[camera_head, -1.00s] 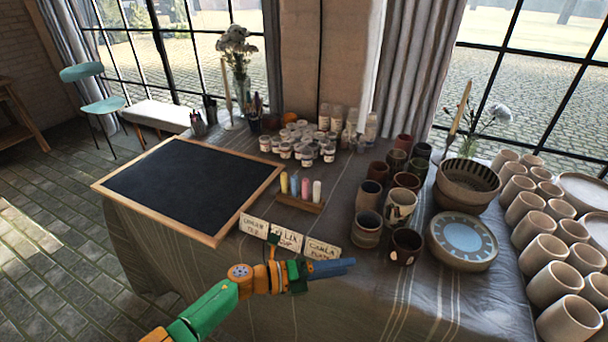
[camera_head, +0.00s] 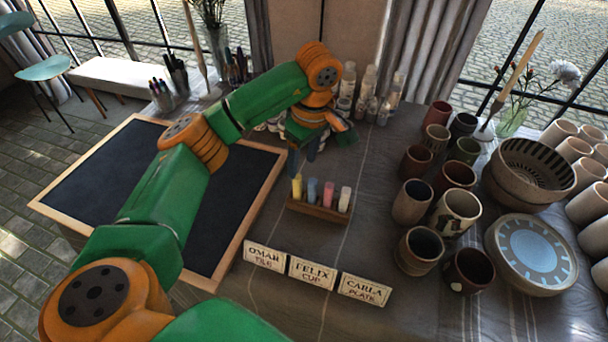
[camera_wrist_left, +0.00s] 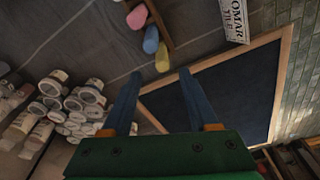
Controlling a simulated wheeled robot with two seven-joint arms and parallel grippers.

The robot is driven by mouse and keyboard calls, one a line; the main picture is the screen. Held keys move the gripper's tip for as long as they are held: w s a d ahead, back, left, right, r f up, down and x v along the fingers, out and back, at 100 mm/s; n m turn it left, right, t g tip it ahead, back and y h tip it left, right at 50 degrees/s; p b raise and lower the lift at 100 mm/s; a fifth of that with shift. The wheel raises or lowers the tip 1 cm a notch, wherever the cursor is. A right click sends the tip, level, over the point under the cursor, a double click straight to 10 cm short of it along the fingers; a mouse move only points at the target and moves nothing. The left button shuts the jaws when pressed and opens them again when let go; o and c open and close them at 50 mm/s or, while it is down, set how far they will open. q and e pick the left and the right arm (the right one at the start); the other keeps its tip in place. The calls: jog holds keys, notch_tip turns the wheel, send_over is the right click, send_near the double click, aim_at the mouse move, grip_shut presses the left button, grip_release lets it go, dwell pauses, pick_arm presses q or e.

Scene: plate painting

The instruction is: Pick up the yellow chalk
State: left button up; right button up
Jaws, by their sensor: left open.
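The yellow chalk (camera_head: 297,186) stands upright at the left end of a small wooden holder (camera_head: 318,209), beside blue, pink and white chalks. In the left wrist view the yellow chalk (camera_wrist_left: 162,57) lies just past the fingertips, roughly between their lines. My left gripper (camera_head: 303,158) hangs above and slightly behind the yellow chalk, fingers pointing down. In the left wrist view the left gripper (camera_wrist_left: 160,75) is open, with nothing between its two blue fingers. My right gripper is not in view.
A framed blackboard (camera_head: 262,205) lies left of the holder. Name cards (camera_head: 313,272) stand in front. Cups (camera_head: 411,202) and a bowl (camera_head: 528,170) crowd the right. Paint jars (camera_wrist_left: 88,95) show in the left wrist view. The cloth around the holder is clear.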

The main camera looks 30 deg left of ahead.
aim_at(297, 178)
pick_arm(q)
jog(key=f, duration=0.3)
jog(key=a+f+p, duration=0.1)
jog(key=f, duration=0.2)
jog(key=shift+s+a, duration=0.15)
jog(key=shift+s, duration=0.05)
jog(key=shift+w+a+f, duration=0.1)
jog(key=shift+w+f, duration=0.05)
jog(key=shift+f, duration=0.15)
grip_shut()
